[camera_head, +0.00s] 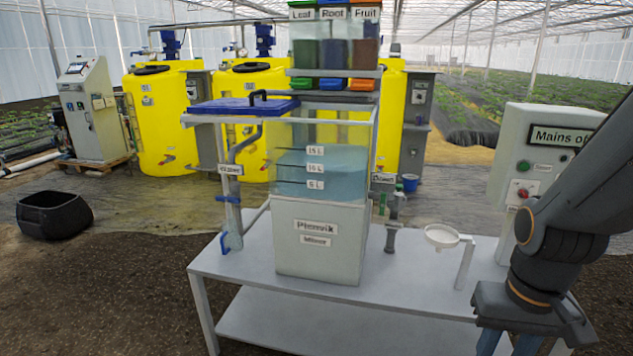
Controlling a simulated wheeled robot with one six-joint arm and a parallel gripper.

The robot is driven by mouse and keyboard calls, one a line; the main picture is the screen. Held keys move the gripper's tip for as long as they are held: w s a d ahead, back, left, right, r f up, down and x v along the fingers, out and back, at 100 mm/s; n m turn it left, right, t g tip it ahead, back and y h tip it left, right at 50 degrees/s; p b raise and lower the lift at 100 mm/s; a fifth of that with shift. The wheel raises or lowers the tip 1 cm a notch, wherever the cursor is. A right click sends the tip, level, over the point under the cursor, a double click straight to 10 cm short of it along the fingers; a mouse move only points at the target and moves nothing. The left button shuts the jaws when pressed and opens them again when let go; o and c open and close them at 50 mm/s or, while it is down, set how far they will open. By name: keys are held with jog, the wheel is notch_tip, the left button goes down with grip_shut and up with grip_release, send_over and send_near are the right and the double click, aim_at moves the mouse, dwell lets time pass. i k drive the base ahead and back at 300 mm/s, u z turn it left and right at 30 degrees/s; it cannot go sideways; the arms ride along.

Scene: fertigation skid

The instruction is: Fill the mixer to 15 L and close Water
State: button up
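The Plenvik mixer (318,238) stands on a light metal table, with a clear upper tank marked in litres. Blue water (345,178) fills much of the tank, with its surface close to the top 15 L mark (316,150); the exact level is hard to read. The Water label (230,169) is on the pipe at the tank's left. A blue handle (228,199) is on that pipe below the label; I cannot tell if its valve is open. My gripper (507,345) is at the lower right, well away from the pipe, its fingertips cut off by the frame edge.
A green-handled valve (383,203) is right of the mixer, beside a white funnel holder (441,236). A mains box (541,155) with a red button stands at right, partly behind my arm. Leaf, Root and Fruit containers (335,45) sit above.

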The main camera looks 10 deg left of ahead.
aim_at(229, 199)
jog(key=u, duration=1.4)
jog(key=k, duration=0.65)
jog(key=z, duration=0.5)
jog(key=i, duration=0.7)
jog(key=z, duration=0.35)
jog(key=i, duration=1.2)
jog(key=u, duration=0.8)
jog(key=k, duration=0.85)
jog(key=u, duration=0.35)
